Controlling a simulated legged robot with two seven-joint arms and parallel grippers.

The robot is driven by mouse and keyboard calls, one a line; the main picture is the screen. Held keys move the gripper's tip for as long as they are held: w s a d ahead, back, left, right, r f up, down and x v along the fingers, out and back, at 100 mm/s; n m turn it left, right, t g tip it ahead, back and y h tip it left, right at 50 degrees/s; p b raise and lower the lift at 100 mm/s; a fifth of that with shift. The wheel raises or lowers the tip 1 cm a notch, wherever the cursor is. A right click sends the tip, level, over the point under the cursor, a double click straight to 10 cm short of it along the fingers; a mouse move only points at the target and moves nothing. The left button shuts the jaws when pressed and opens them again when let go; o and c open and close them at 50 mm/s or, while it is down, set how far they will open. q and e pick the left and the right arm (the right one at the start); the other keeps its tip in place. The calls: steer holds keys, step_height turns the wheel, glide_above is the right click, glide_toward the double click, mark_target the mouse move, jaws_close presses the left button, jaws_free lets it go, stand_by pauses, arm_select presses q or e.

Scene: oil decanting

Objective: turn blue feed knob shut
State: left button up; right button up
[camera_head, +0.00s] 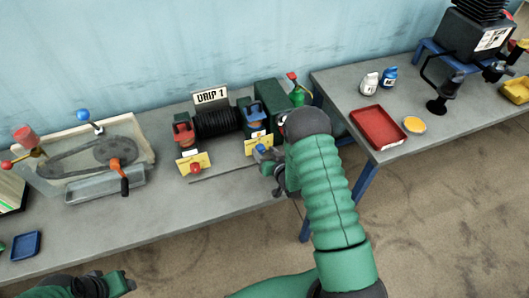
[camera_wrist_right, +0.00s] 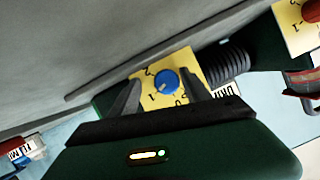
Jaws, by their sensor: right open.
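The blue feed knob (camera_wrist_right: 166,82) sits on a yellow dial plate (camera_wrist_right: 188,66) with black numbers, and it shows between my right gripper's fingers in the right wrist view. My right gripper (camera_wrist_right: 160,96) is open, with one finger on each side of the knob; I cannot tell whether they touch it. In the head view the right gripper (camera_head: 268,162) is at the front of the drip unit, beside the yellow plate (camera_head: 257,145), and the arm covers part of the area. My left gripper (camera_head: 115,284) is low at the left, away from the bench; its jaw state is unclear.
A red knob (camera_head: 195,168) on another yellow plate stands left of my right gripper. A black coil (camera_head: 217,122) and the DRIP 1 sign (camera_head: 211,96) are behind. A green bottle (camera_head: 296,90) stands close behind my arm. A red tray (camera_head: 378,127) lies on the right bench.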

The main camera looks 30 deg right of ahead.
steer(key=shift+c, duration=1.2)
steer(key=shift+a+r, duration=0.25)
steer(key=shift+a, duration=0.4)
steer(key=c, duration=0.5)
steer(key=shift+a, duration=0.1)
steer(key=shift+c, duration=2.4)
steer(key=shift+s+d, duration=0.1)
steer(key=shift+d, duration=0.25)
jaws_close()
arm_select(q)
steer(key=shift+s+a, duration=0.15)
steer(key=shift+a, duration=0.1)
